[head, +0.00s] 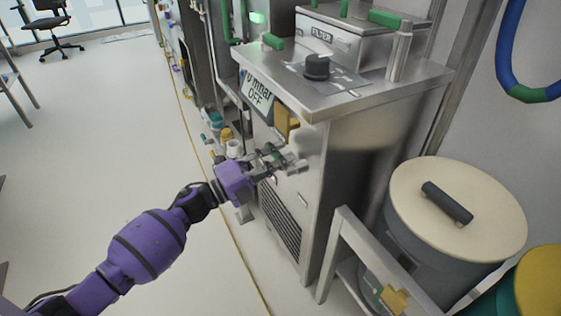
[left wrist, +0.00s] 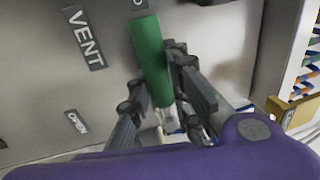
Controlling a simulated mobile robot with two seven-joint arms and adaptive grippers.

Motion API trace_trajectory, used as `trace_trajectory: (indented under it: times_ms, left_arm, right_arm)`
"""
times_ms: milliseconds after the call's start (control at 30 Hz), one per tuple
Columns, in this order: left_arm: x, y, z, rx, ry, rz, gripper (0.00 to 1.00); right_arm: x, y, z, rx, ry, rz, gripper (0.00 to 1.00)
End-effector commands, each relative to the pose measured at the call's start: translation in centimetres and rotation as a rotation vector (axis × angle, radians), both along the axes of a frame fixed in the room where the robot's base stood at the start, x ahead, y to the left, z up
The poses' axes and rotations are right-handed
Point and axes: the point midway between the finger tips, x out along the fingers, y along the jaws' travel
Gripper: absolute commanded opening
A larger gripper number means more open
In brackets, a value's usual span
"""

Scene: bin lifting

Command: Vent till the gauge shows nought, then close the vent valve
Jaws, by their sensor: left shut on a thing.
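The vent valve's green handle (left wrist: 150,58) is in the left wrist view, beside a VENT label (left wrist: 84,38) and an OPEN label (left wrist: 76,123). My left gripper (left wrist: 165,100) is shut on it, with one finger on each side of its lower part. In the head view my left gripper (head: 284,160) is at the front of the steel cabinet, below the gauge display (head: 257,91). The display reads "mbar" and "OFF"; the figure before "mbar" is partly hidden by the cabinet's top edge and looks like 0. My right gripper is not in view.
The steel cabinet (head: 350,160) has an overhanging top with a black knob (head: 317,67) and a FILTER box (head: 345,38). A lidded drum (head: 450,215) and a metal frame (head: 345,225) stand at the right.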

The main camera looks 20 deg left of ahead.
Motion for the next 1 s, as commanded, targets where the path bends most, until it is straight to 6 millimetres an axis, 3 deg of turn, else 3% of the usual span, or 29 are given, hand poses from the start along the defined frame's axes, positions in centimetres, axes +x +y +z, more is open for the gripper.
trace_trajectory:
  times_ms: [567, 600, 733, 1000]
  left_arm:
    - [-0.14, 0.0, -0.12, 0.034, -0.021, 0.0, 0.0]
    - [-0.14, 0.0, -0.12, 0.034, -0.021, 0.0, 0.19]
    - [-0.1, 0.0, -0.07, 0.032, -0.02, -0.001, 0.36]
    - [-0.04, -0.02, 0.07, 0.029, -0.02, 0.0, 0.38]
  right_arm:
    - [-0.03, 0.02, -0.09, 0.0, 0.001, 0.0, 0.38]
    - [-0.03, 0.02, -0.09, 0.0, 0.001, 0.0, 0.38]
    - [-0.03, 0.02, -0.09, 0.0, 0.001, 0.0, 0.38]
    - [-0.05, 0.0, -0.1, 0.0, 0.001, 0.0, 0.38]
